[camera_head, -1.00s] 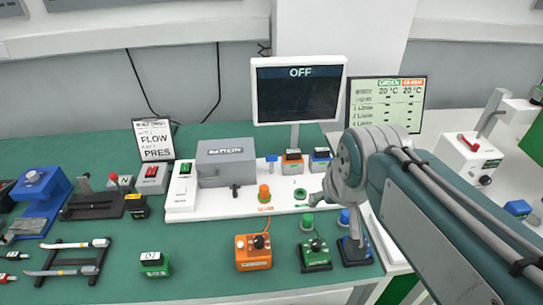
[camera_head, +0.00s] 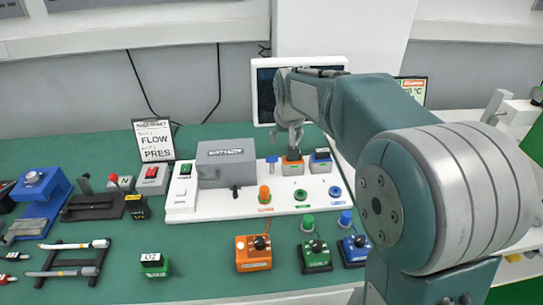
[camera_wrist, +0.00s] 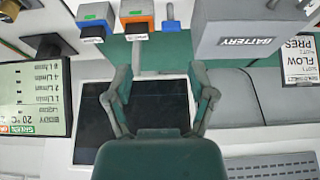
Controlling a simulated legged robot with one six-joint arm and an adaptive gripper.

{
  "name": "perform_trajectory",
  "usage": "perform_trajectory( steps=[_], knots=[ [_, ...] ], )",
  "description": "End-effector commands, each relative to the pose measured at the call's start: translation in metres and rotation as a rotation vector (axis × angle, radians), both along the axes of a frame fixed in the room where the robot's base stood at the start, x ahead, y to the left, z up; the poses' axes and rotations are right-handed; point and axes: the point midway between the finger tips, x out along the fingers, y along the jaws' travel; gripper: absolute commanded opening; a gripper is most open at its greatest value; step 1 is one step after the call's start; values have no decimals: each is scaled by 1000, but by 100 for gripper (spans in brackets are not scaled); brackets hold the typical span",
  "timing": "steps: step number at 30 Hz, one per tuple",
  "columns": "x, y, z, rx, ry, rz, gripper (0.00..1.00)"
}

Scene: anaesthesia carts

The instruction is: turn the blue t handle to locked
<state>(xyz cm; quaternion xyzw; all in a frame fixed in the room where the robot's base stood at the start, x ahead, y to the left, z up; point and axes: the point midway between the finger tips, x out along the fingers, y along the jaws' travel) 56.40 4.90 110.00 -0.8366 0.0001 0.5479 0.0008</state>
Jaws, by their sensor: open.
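The blue T handle (camera_head: 272,159) stands on the white panel between the grey battery box (camera_head: 226,163) and an orange-topped block (camera_head: 292,163). It also shows in the wrist view (camera_wrist: 171,22) near the top edge, beyond the fingers. My gripper (camera_head: 290,137) is in front of the dark monitor, above and slightly right of the handle, apart from it. In the wrist view my gripper (camera_wrist: 162,78) is open and empty, its two fingers spread. The exact gap to the handle is hard to judge. No lock marking can be read.
The monitor (camera_head: 265,92) is close behind my gripper. A blue-topped block (camera_head: 320,160) stands right of the orange one. Round coloured knobs (camera_head: 264,194) sit at the panel's front. Orange, green and blue boxes (camera_head: 253,252) stand in front.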

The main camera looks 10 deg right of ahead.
Motion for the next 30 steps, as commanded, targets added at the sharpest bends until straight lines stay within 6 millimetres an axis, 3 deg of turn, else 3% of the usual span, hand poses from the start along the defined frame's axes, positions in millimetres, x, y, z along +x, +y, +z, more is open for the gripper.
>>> perform_trajectory(
  steps=[3, 9, 19, 30],
  knots=[
    [28, 8, -19, -2, 10, 2, 71],
    [62, 18, -46, -3, 18, 1, 71],
    [78, 22, -67, -3, 21, 1, 71],
    [103, 22, -129, -2, 22, 0, 71]
  ],
)
